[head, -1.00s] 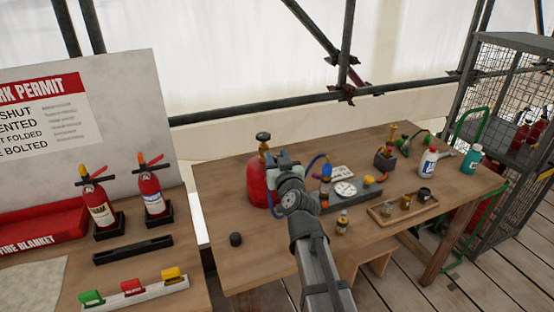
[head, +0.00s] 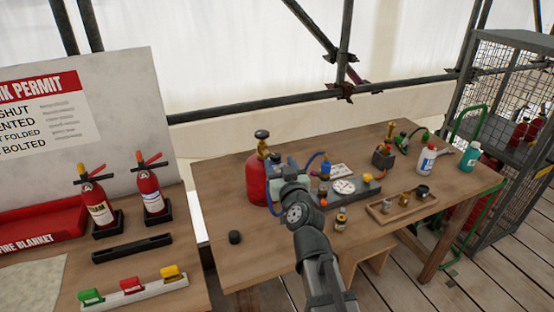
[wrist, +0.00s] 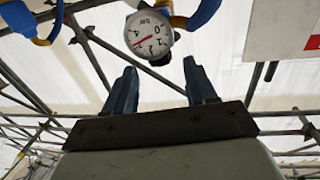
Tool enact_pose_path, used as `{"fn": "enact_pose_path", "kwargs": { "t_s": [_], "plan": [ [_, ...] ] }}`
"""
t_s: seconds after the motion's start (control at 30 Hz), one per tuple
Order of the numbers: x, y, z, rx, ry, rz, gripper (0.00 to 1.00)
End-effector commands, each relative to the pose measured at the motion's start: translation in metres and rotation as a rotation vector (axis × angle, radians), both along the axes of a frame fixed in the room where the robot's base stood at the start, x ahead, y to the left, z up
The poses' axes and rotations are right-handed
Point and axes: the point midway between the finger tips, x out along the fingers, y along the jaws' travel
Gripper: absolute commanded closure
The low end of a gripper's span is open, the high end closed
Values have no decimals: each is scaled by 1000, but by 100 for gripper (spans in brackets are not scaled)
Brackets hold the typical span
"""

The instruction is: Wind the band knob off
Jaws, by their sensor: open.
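My gripper (head: 285,161) is over the table, just right of the red gas cylinder (head: 257,182), which has a brass valve with a dark handwheel on top. In the wrist view its two dark blue fingers (wrist: 160,72) stand apart with nothing between them. Beyond the fingertips is a round white gauge (wrist: 149,34) with a dark part at its lower edge. Blue hose pieces with orange-yellow bands flank it. On the table, a board carries a gauge (head: 344,186), an orange knob and a yellow knob (head: 367,178). I cannot tell which piece is the band knob.
A wooden tray (head: 397,208) with small fittings lies right of the board. White and teal bottles (head: 470,156) stand at the right end. A small black cap (head: 235,237) lies at the table's front left. Scaffold poles run behind.

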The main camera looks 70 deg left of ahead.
Motion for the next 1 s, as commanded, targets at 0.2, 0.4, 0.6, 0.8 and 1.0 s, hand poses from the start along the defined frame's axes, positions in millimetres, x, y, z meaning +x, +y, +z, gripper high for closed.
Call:
{"fn": "enact_pose_path", "kwargs": {
  "t_s": [0.2,0.4,0.6,0.8,1.0],
  "plan": [
    [-7,-50,0,0,0,0,44],
    [-10,-78,0,1,0,-1,44],
    [-11,-86,0,1,0,-1,44],
    [-11,-85,0,1,0,0,44],
    [-27,-82,0,1,0,22,43]
  ]
}}
